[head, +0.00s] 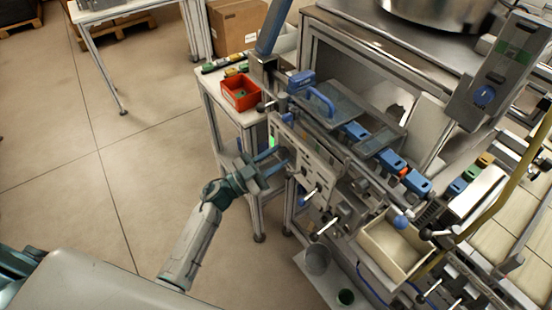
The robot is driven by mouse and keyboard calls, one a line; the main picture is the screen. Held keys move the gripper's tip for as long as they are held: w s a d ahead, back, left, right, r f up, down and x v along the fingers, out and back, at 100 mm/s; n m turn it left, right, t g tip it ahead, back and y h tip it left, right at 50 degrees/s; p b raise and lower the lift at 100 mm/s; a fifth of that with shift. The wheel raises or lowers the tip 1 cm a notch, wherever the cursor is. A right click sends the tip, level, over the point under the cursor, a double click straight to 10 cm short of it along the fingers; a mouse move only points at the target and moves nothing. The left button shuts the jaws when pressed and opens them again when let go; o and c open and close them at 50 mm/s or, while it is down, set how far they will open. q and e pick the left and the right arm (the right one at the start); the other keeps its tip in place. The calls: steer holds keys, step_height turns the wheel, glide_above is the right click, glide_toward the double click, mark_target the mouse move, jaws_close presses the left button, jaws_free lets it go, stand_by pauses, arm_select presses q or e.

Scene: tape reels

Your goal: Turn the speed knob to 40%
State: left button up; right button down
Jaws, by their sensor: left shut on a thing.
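My left gripper (280,159) reaches in from the lower left to the left end of the machine's front. Its blue fingers are closed on a small part at the edge of the grey front panel (317,176). The speed knob appears to be that part; the fingers hide it, so its pointer and scale cannot be read. A small lit green display (271,141) shows just above the fingers. My right gripper is not in view.
A red bin (240,93) stands on the side table behind my gripper. A cream box (393,246) and a grey cup (317,259) are lower right.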

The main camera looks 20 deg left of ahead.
arm_select(q)
steer(key=m+g, duration=0.1)
steer(key=m, duration=0.2)
steer(key=m+g+h, duration=0.1)
steer(key=m+g, duration=0.1)
steer(key=m, duration=0.1)
steer(key=shift+w+a+r, duration=0.1)
steer(key=shift+a, duration=0.05)
steer(key=shift+m, duration=0.9)
steer(key=shift+g, duration=0.4)
steer(key=o, duration=1)
steer(key=shift+c, duration=0.2)
